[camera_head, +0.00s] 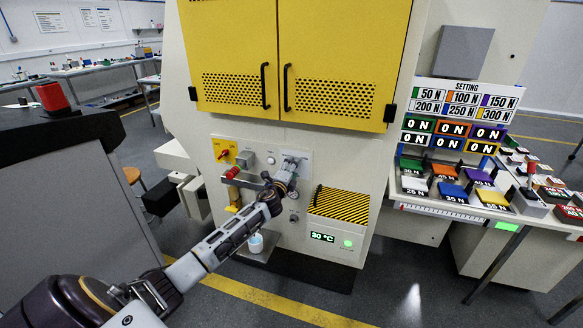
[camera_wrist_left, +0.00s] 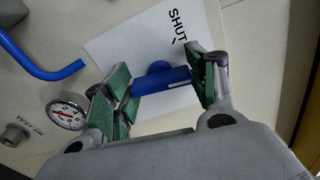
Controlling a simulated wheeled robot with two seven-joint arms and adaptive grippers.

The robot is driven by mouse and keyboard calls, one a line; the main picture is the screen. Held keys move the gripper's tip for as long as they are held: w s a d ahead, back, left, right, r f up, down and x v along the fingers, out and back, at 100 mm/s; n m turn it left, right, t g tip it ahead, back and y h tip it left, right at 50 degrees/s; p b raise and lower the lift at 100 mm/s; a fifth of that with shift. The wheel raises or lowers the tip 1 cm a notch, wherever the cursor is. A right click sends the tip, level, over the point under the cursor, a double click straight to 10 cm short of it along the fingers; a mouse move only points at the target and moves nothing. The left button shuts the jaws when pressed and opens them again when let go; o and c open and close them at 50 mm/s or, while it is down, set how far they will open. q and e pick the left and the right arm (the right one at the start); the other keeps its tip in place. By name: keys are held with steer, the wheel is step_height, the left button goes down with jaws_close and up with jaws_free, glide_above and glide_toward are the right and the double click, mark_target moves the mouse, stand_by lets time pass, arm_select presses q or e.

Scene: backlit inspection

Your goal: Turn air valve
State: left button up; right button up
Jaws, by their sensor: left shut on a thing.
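The air valve has a blue handle (camera_wrist_left: 160,80), seen in the left wrist view in front of a white plate (camera_wrist_left: 115,45) with the word SHUT. My left gripper (camera_wrist_left: 158,85) has its green-padded fingers on either side of the blue handle and is shut on it. In the head view my left gripper (camera_head: 288,172) reaches the white plate on the front panel of the yellow and cream machine, and its fingers hide most of the valve there. My right gripper is not in view.
A pressure gauge (camera_wrist_left: 66,112) and a bent blue pipe (camera_wrist_left: 40,62) are close beside the gripper. A red handle (camera_head: 232,173) and a red switch (camera_head: 222,154) sit left of it. A bench with coloured blocks (camera_head: 453,191) stands at the right.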

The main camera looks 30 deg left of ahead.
arm_select(q)
steer(key=m+p, duration=0.1)
steer(key=m, duration=0.1)
steer(key=shift+m, duration=0.3)
steer(key=m+p, duration=0.1)
steer(key=m, duration=0.2)
steer(key=shift+m+p, duration=0.3)
steer(key=shift+p, duration=0.05)
steer(key=shift+m, duration=0.7)
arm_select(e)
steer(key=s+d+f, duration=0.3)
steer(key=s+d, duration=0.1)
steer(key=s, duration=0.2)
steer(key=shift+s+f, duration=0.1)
arm_select(q)
steer(key=o, duration=1)
